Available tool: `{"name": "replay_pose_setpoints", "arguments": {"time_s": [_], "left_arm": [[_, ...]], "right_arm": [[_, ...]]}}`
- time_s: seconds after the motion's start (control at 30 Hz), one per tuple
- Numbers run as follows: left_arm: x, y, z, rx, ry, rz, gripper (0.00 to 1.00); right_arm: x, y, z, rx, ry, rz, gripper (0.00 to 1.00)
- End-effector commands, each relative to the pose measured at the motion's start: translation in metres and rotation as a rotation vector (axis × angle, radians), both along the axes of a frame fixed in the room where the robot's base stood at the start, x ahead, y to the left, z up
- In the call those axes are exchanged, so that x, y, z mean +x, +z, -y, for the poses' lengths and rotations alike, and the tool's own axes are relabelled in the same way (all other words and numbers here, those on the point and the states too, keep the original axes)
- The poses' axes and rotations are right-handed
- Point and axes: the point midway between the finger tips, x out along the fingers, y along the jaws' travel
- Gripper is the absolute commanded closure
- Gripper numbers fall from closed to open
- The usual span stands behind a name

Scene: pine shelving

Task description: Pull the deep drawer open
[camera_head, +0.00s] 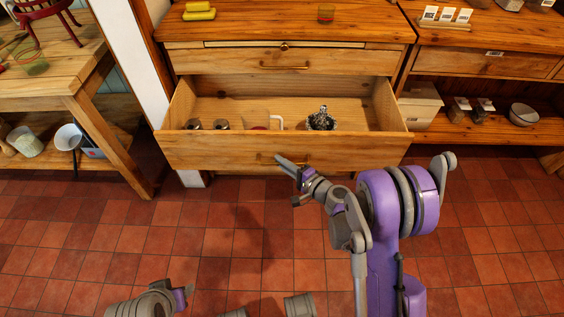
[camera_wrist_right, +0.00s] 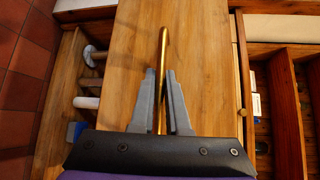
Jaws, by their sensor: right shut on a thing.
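The deep drawer (camera_head: 225,150) is the lower drawer of the pine chest and stands pulled well out. Its inside shows from above, with a dark spiky thing (camera_head: 321,119), a white-handled thing (camera_head: 276,121) and two small round metal things (camera_head: 208,124) near the front. My right gripper (camera_head: 281,160) is at the middle of the drawer front, shut on the brass handle (camera_wrist_right: 164,55). In the right wrist view the bar runs between the two grey fingers (camera_wrist_right: 162,100). Part of my left wrist (camera_head: 178,296) shows at the bottom; its fingers cannot be made out.
The shallow upper drawer (camera_head: 240,60) is shut. A wooden table (camera_head: 60,85) stands at left, open shelving (camera_head: 470,130) at right. The tiled floor (camera_head: 110,240) before the drawer is free.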

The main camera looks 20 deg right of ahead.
Motion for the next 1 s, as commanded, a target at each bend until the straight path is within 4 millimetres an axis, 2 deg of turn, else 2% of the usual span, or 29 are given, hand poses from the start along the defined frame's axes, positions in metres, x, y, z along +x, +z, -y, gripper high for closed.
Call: {"name": "replay_pose_setpoints", "arguments": {"time_s": [0.43, 0.47, 0.6, 0.63, 1.0], "left_arm": [[0.0001, -0.0001, 0.0000, 0.000, 0.000, 0.000, 0.50], [0.0001, -0.0001, 0.0000, 0.000, 0.000, 0.000, 0.50], [0.0001, -0.0001, 0.0000, 0.000, 0.000, 0.000, 0.50], [0.0000, -0.0001, 0.0000, 0.000, 0.000, 0.000, 0.50], [-0.0001, 0.0007, 0.0000, 0.000, 0.000, 0.000, 0.50]], "right_arm": [[-0.0003, 0.0005, 0.0006, 0.001, -0.001, 0.000, 1.00], [-0.0002, 0.0005, 0.0005, 0.001, -0.001, 0.000, 0.85], [-0.0003, 0.0004, 0.0004, 0.001, -0.001, 0.000, 0.59], [-0.0002, 0.0004, 0.0004, 0.001, -0.001, 0.000, 0.57], [-0.0054, 0.0014, 0.0038, 0.000, -0.002, 0.001, 0.57]]}}
